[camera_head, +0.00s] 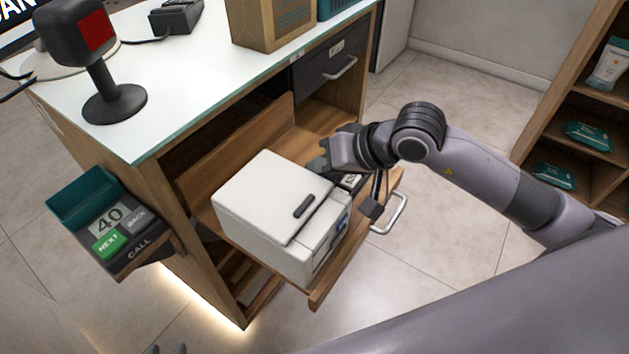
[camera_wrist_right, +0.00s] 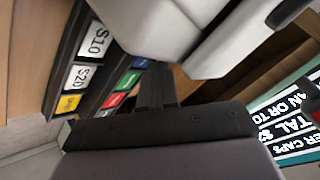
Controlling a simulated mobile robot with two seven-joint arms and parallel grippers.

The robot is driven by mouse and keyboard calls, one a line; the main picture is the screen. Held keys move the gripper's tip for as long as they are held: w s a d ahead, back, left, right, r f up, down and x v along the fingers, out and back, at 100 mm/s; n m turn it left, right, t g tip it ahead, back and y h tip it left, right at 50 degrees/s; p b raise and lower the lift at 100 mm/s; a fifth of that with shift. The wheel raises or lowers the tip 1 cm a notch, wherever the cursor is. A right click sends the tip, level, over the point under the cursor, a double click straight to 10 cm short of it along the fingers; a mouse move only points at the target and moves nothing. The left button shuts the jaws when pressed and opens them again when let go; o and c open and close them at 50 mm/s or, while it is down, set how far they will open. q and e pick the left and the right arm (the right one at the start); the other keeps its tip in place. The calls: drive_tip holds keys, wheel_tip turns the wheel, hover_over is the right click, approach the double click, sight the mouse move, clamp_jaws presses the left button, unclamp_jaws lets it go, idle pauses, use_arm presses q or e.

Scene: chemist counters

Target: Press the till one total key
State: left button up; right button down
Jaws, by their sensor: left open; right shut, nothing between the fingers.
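My right gripper (camera_head: 326,160) is at the far right edge of the white boxy machine (camera_head: 268,205), which stands on a pulled-out wooden shelf. In the right wrist view its dark fingers (camera_wrist_right: 156,88) are shut and empty, just below the white casing (camera_wrist_right: 150,25). Beside them are a dark strip with labels S10 and S20 (camera_wrist_right: 84,76) and another with blue, green and red labels (camera_wrist_right: 117,99). I cannot tell which, if any, is the total key. Only the dark tips of my left gripper (camera_head: 166,350) show at the bottom edge; it is open and away from the counter.
A call unit (camera_head: 108,225) with a 40 display and NEXT and BACK buttons hangs at the counter's left. A black scanner stand (camera_head: 115,104) and cardboard box (camera_head: 270,25) are on the white counter top (camera_head: 190,75). A drawer with a metal handle (camera_head: 392,215) juts out.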

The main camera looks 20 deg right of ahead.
drive_tip(key=shift+f+b, duration=0.4)
drive_tip(key=shift+b, duration=0.2)
idle(0.8)
drive_tip(key=shift+r, duration=0.85)
drive_tip(key=shift+r+p, duration=1.35)
drive_tip(key=shift+r, duration=1.15)
